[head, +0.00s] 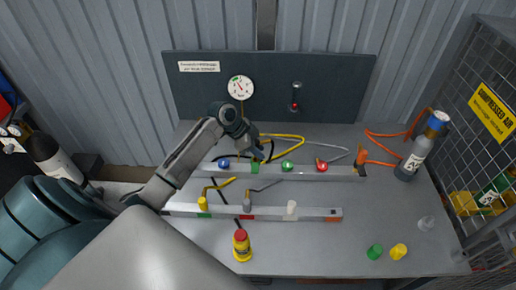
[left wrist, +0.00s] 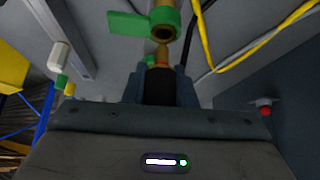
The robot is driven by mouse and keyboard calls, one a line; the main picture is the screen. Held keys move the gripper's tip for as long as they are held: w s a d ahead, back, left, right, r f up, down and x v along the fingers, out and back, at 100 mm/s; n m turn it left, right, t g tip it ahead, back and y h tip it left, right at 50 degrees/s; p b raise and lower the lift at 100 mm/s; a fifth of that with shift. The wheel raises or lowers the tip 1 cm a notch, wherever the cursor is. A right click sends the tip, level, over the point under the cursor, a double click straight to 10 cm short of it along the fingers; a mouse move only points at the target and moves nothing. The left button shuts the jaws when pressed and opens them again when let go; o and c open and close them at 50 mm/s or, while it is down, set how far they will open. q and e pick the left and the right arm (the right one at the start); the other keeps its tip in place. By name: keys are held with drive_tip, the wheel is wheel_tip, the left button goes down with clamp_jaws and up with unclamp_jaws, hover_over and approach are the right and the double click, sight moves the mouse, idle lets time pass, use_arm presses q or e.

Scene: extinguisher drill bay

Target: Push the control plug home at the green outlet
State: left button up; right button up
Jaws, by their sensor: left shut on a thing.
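My left gripper (head: 260,152) is at the back rail, just above the green tag (head: 255,169). In the left wrist view its jaws (left wrist: 161,88) are shut on a black plug (left wrist: 160,86) with a brass tip (left wrist: 162,56). The green outlet (left wrist: 165,17), with a green band and a green flag, is straight ahead. The tip is close to its open mouth and roughly in line with it. The plug is hidden by the gripper in the head view. My right gripper is not in view.
The back rail (head: 340,174) carries blue (head: 223,163), green (head: 287,166) and red (head: 322,167) round knobs. The front rail (head: 270,213) holds yellow, grey and white pieces. Yellow and orange hoses lie behind. A gas bottle (head: 412,160) stands right; the table's right front has small cups.

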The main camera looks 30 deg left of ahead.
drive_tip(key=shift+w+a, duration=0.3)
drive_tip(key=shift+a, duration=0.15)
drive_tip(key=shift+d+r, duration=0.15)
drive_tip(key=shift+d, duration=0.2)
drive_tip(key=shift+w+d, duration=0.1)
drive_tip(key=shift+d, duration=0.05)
use_arm(q)
drive_tip(key=shift+f, duration=0.3)
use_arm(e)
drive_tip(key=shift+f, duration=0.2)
use_arm(q)
drive_tip(key=shift+f+b, duration=0.4)
drive_tip(key=shift+f, duration=0.45)
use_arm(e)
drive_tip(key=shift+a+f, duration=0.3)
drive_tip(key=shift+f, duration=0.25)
